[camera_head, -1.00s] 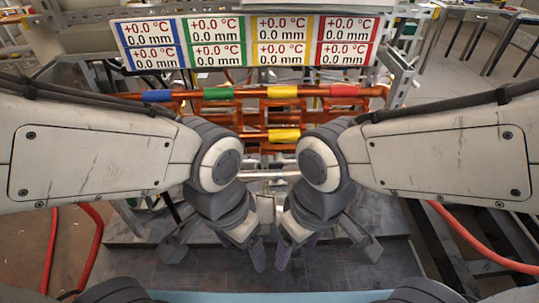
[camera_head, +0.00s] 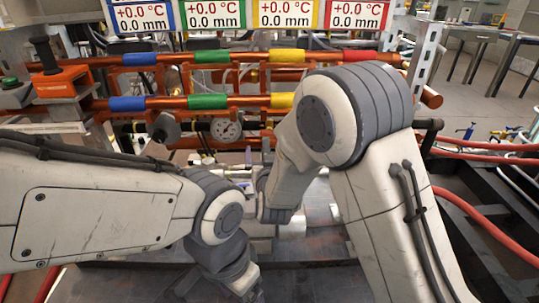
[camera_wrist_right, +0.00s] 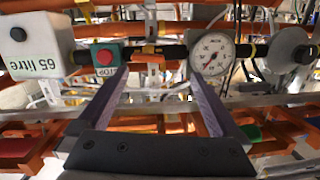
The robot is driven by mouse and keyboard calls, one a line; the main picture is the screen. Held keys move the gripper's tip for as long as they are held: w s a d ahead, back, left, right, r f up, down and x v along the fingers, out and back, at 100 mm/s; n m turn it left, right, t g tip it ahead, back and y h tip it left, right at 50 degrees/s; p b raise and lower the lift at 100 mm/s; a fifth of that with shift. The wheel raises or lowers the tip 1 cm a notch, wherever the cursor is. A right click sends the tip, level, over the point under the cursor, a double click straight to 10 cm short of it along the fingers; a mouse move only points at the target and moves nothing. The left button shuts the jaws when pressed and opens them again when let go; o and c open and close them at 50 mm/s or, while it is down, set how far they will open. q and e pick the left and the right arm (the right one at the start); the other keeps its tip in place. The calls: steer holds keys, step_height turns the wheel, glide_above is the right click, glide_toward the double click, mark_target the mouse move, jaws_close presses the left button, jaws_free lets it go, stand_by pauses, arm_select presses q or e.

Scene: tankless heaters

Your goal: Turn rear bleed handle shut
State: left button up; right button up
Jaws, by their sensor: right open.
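I cannot pick out the rear bleed handle with certainty in either view. My right gripper (camera_wrist_right: 157,80) is open and empty in the right wrist view, its two fingers pointing toward the pipework. In the head view it is mostly hidden by my right arm's wrist, in front of the pipes. A round pressure gauge (camera_wrist_right: 213,53) is beyond the right finger, and it also shows in the head view (camera_head: 226,128). A grey round disc (camera_wrist_right: 288,50) is right of it. My left gripper (camera_head: 246,285) is low at the picture's bottom edge, its fingers cut off.
Copper pipes (camera_head: 240,102) with coloured bands cross the back below white readout panels (camera_head: 213,14). Red hoses (camera_head: 478,218) lie at the right.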

mark_target(269, 136)
steer(key=shift+m+t+h, duration=0.3)
steer(key=shift+t+h, duration=0.3)
steer(key=shift+t, duration=0.2)
steer(key=w, duration=0.3)
steer(key=w+f+b, duration=0.1)
steer(key=w, duration=0.3)
steer(key=w+d+b, duration=0.1)
steer(key=w, duration=0.3)
steer(key=shift+w+f, duration=0.15)
steer(key=shift+w, duration=0.1)
arm_select(q)
step_height(269, 136, down, 3)
steer(key=shift+f, duration=0.1)
arm_select(e)
steer(key=c, duration=1.2)
arm_select(q)
steer(key=shift+f, duration=0.1)
arm_select(e)
steer(key=shift+c, duration=0.2)
